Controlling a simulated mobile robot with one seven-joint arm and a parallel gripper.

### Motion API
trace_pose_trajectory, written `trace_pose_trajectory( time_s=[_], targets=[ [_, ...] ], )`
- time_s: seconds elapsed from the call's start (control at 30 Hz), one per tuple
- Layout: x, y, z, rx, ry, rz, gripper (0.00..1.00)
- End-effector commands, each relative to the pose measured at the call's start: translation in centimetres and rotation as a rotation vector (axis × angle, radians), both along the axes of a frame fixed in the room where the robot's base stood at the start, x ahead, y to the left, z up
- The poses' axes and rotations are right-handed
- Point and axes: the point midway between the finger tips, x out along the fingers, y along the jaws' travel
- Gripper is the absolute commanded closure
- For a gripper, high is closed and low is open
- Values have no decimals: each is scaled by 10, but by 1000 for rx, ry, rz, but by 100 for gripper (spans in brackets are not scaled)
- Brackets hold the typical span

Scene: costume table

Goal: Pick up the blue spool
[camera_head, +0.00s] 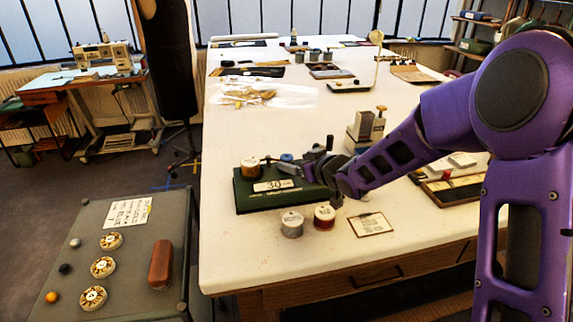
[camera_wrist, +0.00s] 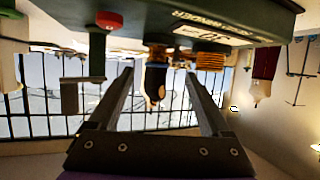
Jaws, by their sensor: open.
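The blue spool (camera_head: 286,157) is a small blue round top at the back of a dark green box (camera_head: 247,202), just left of my gripper (camera_head: 308,164) in the head view. My gripper reaches in from the right over the box's right end, its jaws apart and nothing clearly held. In the upside-down wrist view, the open fingers (camera_wrist: 159,75) point toward the green box (camera_wrist: 215,14). A gold spool (camera_head: 250,167) stands on the box's left part, and an orange-gold spool (camera_wrist: 210,60) shows beyond the right finger in the wrist view.
A white-topped spool (camera_head: 292,223) and a red spool (camera_head: 324,217) stand in front of the box, beside a framed card (camera_head: 371,224). A grey block with a brass knob (camera_head: 366,128) stands behind my wrist. The white table (camera_head: 250,260) is clear at its front left.

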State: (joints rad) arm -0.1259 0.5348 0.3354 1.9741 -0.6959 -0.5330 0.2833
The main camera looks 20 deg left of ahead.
Motion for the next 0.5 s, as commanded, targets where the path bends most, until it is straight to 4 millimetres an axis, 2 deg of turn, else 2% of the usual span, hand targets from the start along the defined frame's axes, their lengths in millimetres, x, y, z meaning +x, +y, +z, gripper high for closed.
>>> trace_pose_trajectory(
  time_s=[0.27,0.5],
  targets=[
    [14,14,-9,0,0,-1,18],
    [37,36,-24,-1,1,0,18]
  ],
)
